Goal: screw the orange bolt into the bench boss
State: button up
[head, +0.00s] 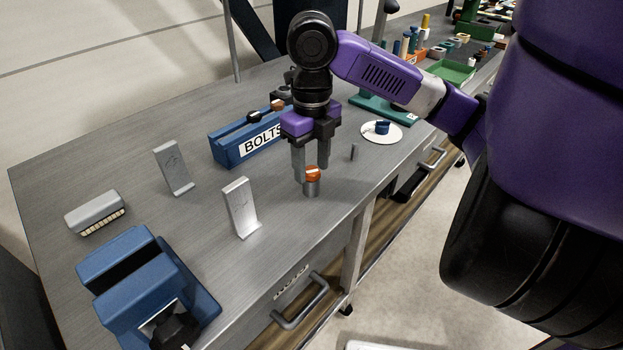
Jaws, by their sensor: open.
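The orange bolt (313,174) sits upright on top of the small grey cylindrical bench boss (311,189) near the bench's front edge. How deep the bolt is in the boss cannot be told. My gripper (310,172) points down over it, with its two grey fingers spread. One finger is left of and behind the bolt head, the other is to its right. The fingers appear apart from the bolt. The bolt's shank is hidden.
A blue bin labelled BOLTS (240,143) holds dark and orange bolts behind my gripper. Two upright metal plates (241,208) (174,167) stand left. A small pin (354,152) and a white disc (381,132) with a blue piece are right. A blue vise (143,277) is front left.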

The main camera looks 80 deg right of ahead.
jog(key=n+b, duration=0.2)
jog(key=n, duration=0.2)
jog(key=shift+f, duration=0.15)
jog(key=n, duration=0.3)
jog(key=shift+r+b, duration=0.2)
jog(key=shift+b, duration=0.15)
jog(key=shift+c, duration=0.2)
grip_shut()
jog(key=m+p, duration=0.1)
jog(key=m, duration=0.2)
jog(key=shift+r+p, duration=0.15)
jog(key=shift+p, duration=0.2)
jog(key=m+p, duration=0.2)
jog(key=m, duration=0.3)
jog(key=m+p, duration=0.1)
jog(key=m, duration=0.1)
jog(key=shift+m, duration=0.4)
jog(key=shift+f+m, duration=0.25)
jog(key=shift+m, duration=0.35)
